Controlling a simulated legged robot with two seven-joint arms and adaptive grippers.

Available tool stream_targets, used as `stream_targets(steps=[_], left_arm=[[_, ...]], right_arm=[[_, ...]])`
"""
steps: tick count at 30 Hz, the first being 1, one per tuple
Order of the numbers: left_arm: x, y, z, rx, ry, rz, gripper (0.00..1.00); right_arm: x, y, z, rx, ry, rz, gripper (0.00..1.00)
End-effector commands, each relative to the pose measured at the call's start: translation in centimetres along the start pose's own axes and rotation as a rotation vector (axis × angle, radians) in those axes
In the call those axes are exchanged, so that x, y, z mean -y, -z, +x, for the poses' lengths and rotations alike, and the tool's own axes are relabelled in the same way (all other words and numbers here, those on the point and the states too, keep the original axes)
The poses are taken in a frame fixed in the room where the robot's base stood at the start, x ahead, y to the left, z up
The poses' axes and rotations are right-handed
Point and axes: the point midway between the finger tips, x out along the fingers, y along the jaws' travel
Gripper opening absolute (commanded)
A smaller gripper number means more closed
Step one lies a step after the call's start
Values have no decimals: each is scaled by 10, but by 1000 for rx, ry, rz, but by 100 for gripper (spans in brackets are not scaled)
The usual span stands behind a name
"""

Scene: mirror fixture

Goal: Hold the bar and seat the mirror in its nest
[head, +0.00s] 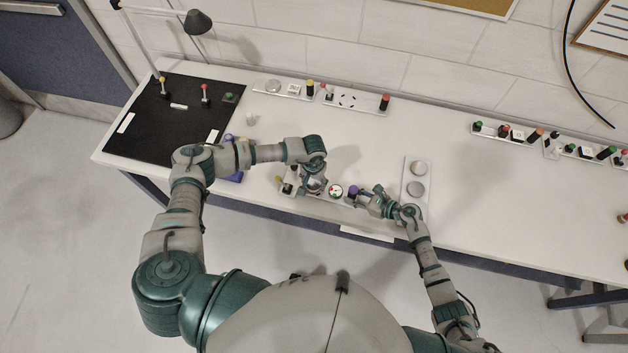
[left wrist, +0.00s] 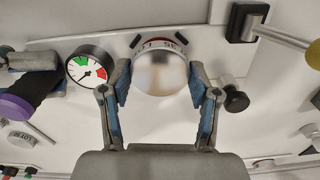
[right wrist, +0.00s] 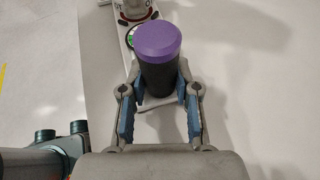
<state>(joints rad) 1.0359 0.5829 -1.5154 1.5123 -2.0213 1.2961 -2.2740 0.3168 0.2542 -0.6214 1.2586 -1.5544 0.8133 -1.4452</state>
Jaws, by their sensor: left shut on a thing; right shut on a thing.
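My left gripper (left wrist: 158,82) is shut on the mirror (left wrist: 160,75), a round silvery disc, with one finger at each side. In the head view my left gripper (head: 314,184) is over the plate's left part. My right gripper (right wrist: 158,100) is shut on the bar (right wrist: 160,78), a black cylinder with a purple cap (right wrist: 157,40), at the plate's right end.
A round gauge (head: 336,191) sits between my grippers. A black knob (left wrist: 235,99) and a black switch block (left wrist: 243,22) are close beside the mirror. A white plate with two grey discs (head: 416,180) lies right. A black mat (head: 160,120) lies left.

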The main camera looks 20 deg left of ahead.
Motion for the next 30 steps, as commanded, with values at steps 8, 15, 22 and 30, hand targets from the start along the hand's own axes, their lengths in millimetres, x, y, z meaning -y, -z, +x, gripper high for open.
stream_targets(steps=[8,15,22,30], left_arm=[[0,0,0,0,0,0,17],[0,0,1,0,0,0,17],[0,0,7,1,0,0,17],[0,0,14,1,0,-1,17]], right_arm=[[-1,0,0,0,-1,1,0],[-1,0,0,0,-1,1,0],[-1,0,0,0,-1,1,0],[-1,0,0,0,-1,1,0]])
